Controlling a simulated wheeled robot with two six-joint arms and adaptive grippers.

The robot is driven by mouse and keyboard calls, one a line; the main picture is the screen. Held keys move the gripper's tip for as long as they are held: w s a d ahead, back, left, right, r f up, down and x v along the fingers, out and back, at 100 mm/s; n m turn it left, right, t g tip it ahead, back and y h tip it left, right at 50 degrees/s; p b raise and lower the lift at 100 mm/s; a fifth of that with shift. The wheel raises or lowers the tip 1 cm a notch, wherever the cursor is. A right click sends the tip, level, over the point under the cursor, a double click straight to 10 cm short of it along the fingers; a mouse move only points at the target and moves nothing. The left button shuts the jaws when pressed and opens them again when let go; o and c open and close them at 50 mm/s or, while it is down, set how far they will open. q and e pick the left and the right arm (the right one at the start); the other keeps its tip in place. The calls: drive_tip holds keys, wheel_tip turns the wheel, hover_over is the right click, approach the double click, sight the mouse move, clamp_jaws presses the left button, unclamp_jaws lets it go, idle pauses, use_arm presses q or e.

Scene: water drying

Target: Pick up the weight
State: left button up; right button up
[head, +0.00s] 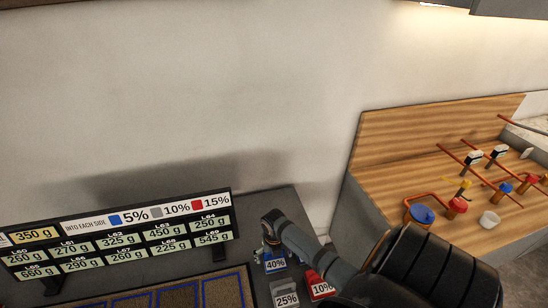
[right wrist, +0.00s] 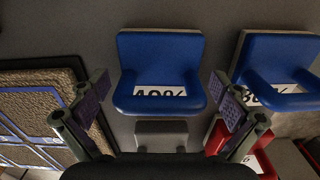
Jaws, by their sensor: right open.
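A blue weight (right wrist: 160,62) with a partly covered label reading about 40% lies between the spread fingers of my right gripper (right wrist: 160,102) in the right wrist view. In the head view the blue weight (head: 276,266) shows just below my right gripper (head: 270,238). The right gripper is open; I see no contact with the weight. A grey weight (head: 285,292) marked 25% and a red weight (head: 318,283) marked 10% stand close by. Another blue weight (right wrist: 275,70) is at the right in the right wrist view. My left gripper is not in view.
A sign board (head: 115,238) with gram values stands at the left on the dark table (head: 285,205). A brown mat with blue lines (head: 180,293) lies in front of it. A wooden stand (head: 425,140) with coloured pieces is at the right. A white wall stands behind.

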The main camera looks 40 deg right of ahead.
drive_tip(key=c, duration=1.4)
drive_tip(key=shift+r, duration=0.6)
drive_tip(key=a+r, duration=0.1)
drive_tip(key=r, duration=0.1)
drive_tip(key=a+r, duration=0.2)
drive_tip(key=s+a+r+b, duration=0.1)
drive_tip(key=r, duration=0.2)
drive_tip(key=shift+a, duration=0.2)
drive_tip(key=s+a+r+b, duration=0.2)
drive_tip(key=a+r, duration=0.3)
drive_tip(key=a, duration=0.4)
drive_tip(key=shift+a+b, duration=0.15)
drive_tip(key=shift+b, duration=0.2)
